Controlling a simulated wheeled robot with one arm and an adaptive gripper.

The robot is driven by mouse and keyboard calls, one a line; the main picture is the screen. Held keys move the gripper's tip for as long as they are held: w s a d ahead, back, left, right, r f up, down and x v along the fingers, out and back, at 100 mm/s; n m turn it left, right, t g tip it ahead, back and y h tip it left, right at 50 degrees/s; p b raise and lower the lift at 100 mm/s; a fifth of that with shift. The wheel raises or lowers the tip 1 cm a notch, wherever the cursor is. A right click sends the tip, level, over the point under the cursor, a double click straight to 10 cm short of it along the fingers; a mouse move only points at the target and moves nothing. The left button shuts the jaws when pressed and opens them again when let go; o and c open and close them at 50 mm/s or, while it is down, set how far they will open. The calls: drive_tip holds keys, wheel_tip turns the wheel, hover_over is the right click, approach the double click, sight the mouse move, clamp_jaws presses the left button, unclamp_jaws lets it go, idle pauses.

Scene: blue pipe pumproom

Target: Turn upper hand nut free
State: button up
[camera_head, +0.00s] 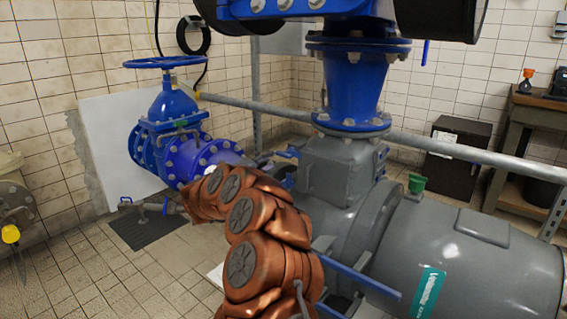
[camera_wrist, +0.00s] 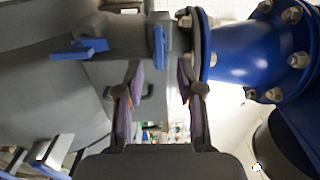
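In the wrist view, two blue handle-like parts show on the grey pump body. One (camera_wrist: 160,47) lies just beyond and between my fingertips and looks like the upper hand nut, as it is nearer the blue pipe. The other (camera_wrist: 80,48) is further left. My gripper (camera_wrist: 161,78) is open, its two fingers spread apart with nothing visibly held. I cannot tell whether a finger touches the nut. In the head view, my orange arm hides the gripper; blue parts (camera_head: 287,153) show beside the grey pump housing (camera_head: 340,170).
A blue flanged pipe (camera_head: 353,85) rises from the pump; its flange (camera_wrist: 199,45) is close to my right finger in the wrist view. A grey motor (camera_head: 470,255) fills the lower right. A blue handwheel valve (camera_head: 168,110) stands at the left. Tiled floor (camera_head: 60,270) is open at lower left.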

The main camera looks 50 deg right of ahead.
sight(282, 156)
drive_tip(key=shift+s+d+f, duration=0.15)
drive_tip(key=shift+s+d, duration=0.05)
drive_tip(key=shift+d, duration=0.6)
drive_tip(key=d, duration=0.2)
drive_tip(key=d+b, duration=0.1)
drive_tip(key=d, duration=0.3)
drive_tip(key=shift+w+d, duration=0.25)
drive_tip(key=shift+w, duration=0.1)
clamp_jaws()
